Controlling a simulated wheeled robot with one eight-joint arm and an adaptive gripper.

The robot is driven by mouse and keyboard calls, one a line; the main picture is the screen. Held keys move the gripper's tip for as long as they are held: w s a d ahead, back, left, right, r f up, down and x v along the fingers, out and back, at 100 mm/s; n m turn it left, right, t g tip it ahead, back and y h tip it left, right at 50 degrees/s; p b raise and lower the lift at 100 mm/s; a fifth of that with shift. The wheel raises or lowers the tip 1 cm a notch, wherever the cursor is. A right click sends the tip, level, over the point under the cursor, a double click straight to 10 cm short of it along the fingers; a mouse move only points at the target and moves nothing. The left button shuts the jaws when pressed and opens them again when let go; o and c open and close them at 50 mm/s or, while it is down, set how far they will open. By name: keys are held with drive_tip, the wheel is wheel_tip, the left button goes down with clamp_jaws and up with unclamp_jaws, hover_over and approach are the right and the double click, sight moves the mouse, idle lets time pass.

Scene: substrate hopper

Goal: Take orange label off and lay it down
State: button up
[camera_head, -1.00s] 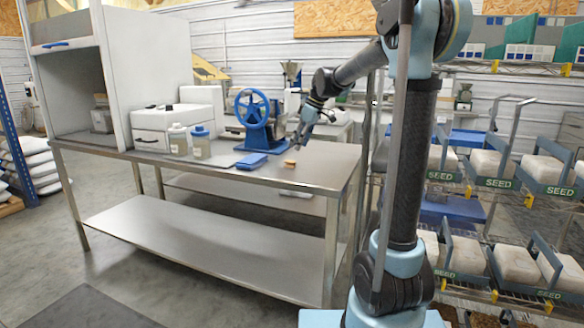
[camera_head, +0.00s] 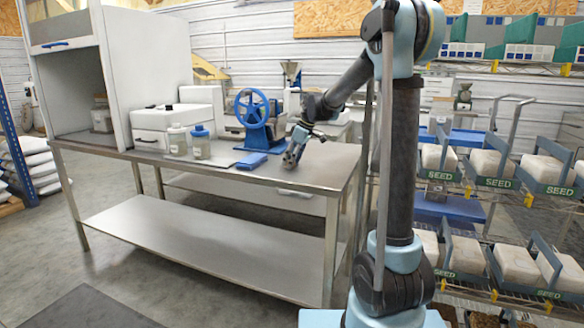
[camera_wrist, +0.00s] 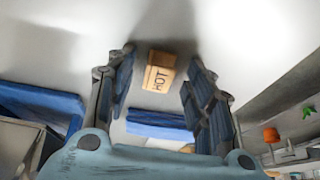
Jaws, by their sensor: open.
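The orange label, a small tan-orange block marked "HOT" (camera_wrist: 159,71), shows in the wrist view against the pale bench top, between my fingertips and a little beyond them. My gripper (camera_wrist: 161,56) is open, with one finger on each side of the label and a visible gap to both. In the head view my gripper (camera_head: 290,163) points down at the bench near its right end and hides the label. I cannot tell how high the fingertips are above the bench.
The steel bench (camera_head: 225,178) carries a flat blue item (camera_head: 251,161) just left of my gripper and a blue-wheeled machine (camera_head: 254,118) behind. Two bottles (camera_head: 200,142) stand further left. Bare bench top lies in front. Shelves with seed bins (camera_head: 487,163) stand at right.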

drive_tip(key=c, duration=0.8)
drive_tip(key=shift+c, duration=0.2)
wheel_tip(320, 180, up, 10)
